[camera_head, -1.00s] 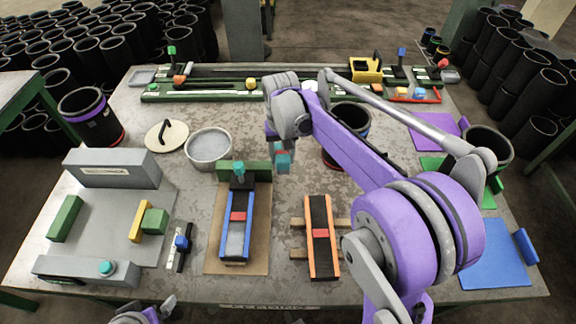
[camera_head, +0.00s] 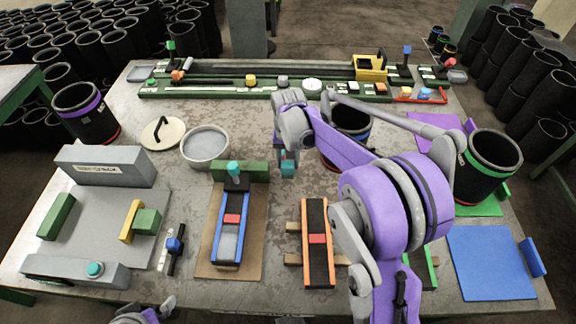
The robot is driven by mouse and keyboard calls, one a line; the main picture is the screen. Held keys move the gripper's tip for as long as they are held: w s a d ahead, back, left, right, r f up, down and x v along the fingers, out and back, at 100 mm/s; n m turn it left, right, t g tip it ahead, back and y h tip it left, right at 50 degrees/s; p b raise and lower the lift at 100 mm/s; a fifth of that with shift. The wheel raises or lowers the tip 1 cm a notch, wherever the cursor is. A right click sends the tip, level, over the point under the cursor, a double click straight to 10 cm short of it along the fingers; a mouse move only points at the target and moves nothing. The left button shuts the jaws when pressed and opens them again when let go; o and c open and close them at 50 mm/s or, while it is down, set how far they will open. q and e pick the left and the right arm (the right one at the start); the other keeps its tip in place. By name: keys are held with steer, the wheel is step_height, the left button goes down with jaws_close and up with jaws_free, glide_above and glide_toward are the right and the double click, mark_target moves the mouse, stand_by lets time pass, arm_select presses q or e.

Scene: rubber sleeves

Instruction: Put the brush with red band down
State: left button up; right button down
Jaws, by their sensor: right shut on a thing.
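My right gripper (camera_head: 287,152) points down over the middle of the table, shut on a small teal piece with a reddish part, which seems to be the brush with red band (camera_head: 288,167). It is right of the green block (camera_head: 255,172); whether it touches the table I cannot tell. Another teal-topped piece (camera_head: 234,172) stands at that block. A blue-sided channel (camera_head: 230,235) and an orange-sided channel (camera_head: 317,260) each have a red piece across the middle. Only part of my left gripper (camera_head: 163,305) shows at the bottom edge, its jaws unclear.
A metal bowl (camera_head: 205,145) and round lid (camera_head: 164,134) stand left. Black sleeves stand at the left (camera_head: 86,113) and right (camera_head: 487,165), another partly behind my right arm. A long green rack (camera_head: 210,92) runs along the back. A blue mat (camera_head: 490,265) lies front right.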

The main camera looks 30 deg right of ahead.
step_height(320, 180, down, 2)
steer(key=shift+f, duration=0.25)
steer(key=shift+c, duration=1.7)
jaws_free()
steer(key=shift+r, duration=0.1)
